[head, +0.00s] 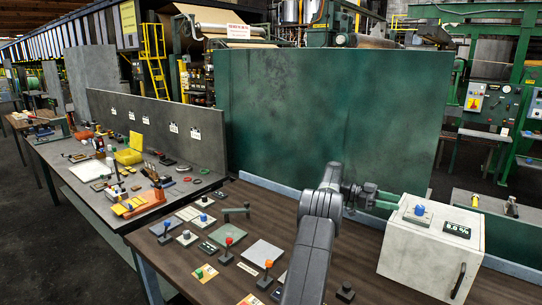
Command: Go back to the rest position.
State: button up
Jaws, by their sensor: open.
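My arm rises from the bottom middle and bends at its dark grey wrist above the brown table (190,262). My gripper (388,198) points right, with its two fingers apart, at the upper left of a pale grey box (415,252). Its fingertips are close to the box's edge or behind it; I cannot tell whether they touch. Nothing shows between the fingers.
Several levers, knobs and flat plates, including an orange-topped lever (267,270) and a grey plate (263,252), lie left of my arm. A black-knobbed piece (345,291) is right of it. A tall green panel (300,110) stands behind. A cluttered grey table (88,215) is at left.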

aim_at(413, 213)
jog(key=p+x, duration=0.2)
jog(key=x, duration=0.6)
jog(key=shift+w+a, duration=0.1)
